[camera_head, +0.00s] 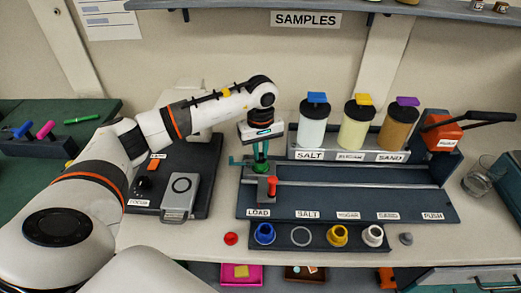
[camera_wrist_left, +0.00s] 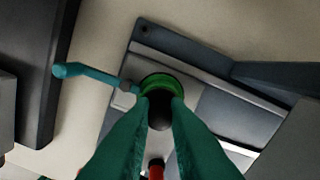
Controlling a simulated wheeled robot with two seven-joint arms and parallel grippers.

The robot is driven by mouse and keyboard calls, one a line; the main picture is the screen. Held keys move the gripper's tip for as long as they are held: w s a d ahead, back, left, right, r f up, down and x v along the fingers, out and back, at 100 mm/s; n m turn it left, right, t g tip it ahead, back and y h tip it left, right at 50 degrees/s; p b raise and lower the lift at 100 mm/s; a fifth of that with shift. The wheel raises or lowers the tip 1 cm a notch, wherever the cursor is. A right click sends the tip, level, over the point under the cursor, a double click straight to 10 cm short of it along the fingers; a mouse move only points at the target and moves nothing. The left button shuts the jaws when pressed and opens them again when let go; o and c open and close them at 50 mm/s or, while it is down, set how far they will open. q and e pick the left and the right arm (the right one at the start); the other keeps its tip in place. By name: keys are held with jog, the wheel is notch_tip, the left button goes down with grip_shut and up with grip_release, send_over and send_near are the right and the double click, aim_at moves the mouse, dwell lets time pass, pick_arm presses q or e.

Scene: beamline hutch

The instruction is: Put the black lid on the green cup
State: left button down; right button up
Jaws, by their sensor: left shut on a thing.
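The green cup (camera_wrist_left: 158,80) stands at the LOAD end of the dark sample station; in the left wrist view its bright green rim shows just beyond my fingertips. My left gripper (camera_head: 261,152) points down over it, its green fingers (camera_wrist_left: 163,105) shut on a dark round thing, which looks like the black lid (camera_wrist_left: 160,113). The fingers hide much of it, and I cannot tell whether it touches the cup. My right gripper is not in view.
A teal lever (camera_wrist_left: 85,76) sticks out beside the cup, and a red-topped post (camera_head: 271,186) stands in front. A rack (camera_head: 322,246) holds blue, yellow and white cups. A red cap (camera_head: 231,239) and grey cap (camera_head: 405,239) flank it. Hoppers (camera_head: 356,122) stand behind.

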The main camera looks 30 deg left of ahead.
pick_arm(q)
jog(key=c, duration=1.3)
grip_release()
notch_tip(320, 180, up, 12)
jog(key=shift+r+b, duration=0.1)
jog(key=shift+b, duration=0.9)
